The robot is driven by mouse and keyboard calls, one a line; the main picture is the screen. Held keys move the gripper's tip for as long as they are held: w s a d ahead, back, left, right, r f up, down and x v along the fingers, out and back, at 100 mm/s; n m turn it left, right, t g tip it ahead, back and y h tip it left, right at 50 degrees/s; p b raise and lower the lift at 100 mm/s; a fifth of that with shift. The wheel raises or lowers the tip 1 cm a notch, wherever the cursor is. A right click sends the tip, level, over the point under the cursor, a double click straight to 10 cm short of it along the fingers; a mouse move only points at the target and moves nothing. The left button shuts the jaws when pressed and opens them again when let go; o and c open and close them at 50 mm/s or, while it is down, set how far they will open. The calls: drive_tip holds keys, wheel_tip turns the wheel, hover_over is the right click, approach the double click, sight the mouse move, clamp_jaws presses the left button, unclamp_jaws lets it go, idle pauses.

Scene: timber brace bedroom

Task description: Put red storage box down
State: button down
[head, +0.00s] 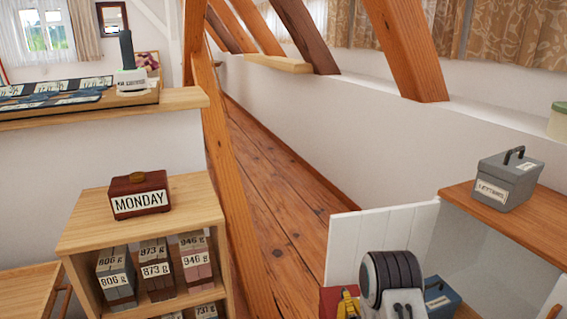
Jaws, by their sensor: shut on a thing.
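A red box (329,302) shows at the bottom edge, left of my black and white arm; its lower part is cut off by the frame. My gripper (348,303), seen as a small yellow and dark part, is at the top of this box and shut on it. The fingertips are too small to make out clearly, and I cannot tell whether the box touches anything below.
A dark red MONDAY box (140,196) sits on a wooden shelf unit (85,226) holding labelled blocks. A grey LETTERS box (505,180) stands on the right cabinet top (545,226). A white door (376,238) stands open; a blue box (440,300) is behind my arm.

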wheel_tip(320, 180, up, 30)
drive_tip(key=p, duration=2.9)
drive_tip(key=shift+r+p, duration=0.2)
drive_tip(key=shift+p, duration=0.15)
